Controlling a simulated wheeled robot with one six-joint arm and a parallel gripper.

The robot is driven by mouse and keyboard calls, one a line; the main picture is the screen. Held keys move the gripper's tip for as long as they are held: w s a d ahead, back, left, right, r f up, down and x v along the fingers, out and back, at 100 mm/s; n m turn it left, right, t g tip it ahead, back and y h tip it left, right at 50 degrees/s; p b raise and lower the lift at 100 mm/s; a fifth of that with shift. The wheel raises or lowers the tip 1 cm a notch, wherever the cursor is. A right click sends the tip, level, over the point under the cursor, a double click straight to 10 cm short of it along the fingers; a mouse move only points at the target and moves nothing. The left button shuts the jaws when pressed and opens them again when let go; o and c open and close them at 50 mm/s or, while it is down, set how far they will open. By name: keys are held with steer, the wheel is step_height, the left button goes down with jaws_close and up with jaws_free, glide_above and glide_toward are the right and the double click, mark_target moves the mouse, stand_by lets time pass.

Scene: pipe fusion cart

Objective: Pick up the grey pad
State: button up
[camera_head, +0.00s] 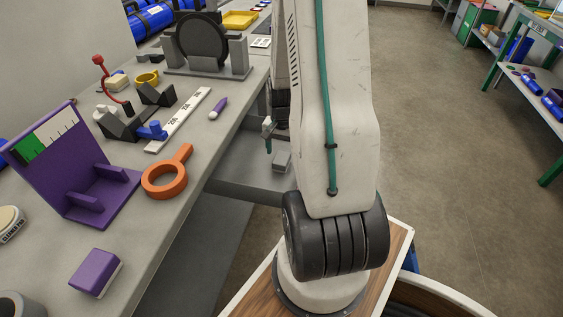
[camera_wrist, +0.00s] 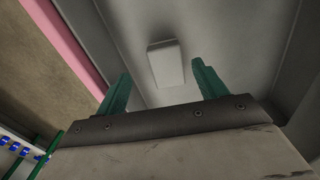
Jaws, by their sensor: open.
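The grey pad (camera_head: 282,160) is a small block lying on the grey lower shelf (camera_head: 245,178) beside the workbench, just left of my arm in the head view. In the wrist view the pad (camera_wrist: 166,64) lies ahead of my gripper (camera_wrist: 161,80), roughly centred between the two green fingers. The fingers are apart and empty. I see no contact with the pad. In the head view my gripper (camera_head: 267,136) is partly hidden behind the arm, above and left of the pad.
The grey workbench (camera_head: 215,140) edge runs close left of my gripper. On it are a purple stand (camera_head: 75,165), an orange ring (camera_head: 165,175), a purple block (camera_head: 96,270) and a white ruler (camera_head: 180,120). Open floor (camera_head: 440,130) lies to the right.

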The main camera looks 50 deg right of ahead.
mark_target(280, 161)
steer(key=f, duration=0.6)
steer(key=shift+w+a, duration=0.2)
steer(key=shift+w, duration=0.15)
steer(key=c, duration=1.1)
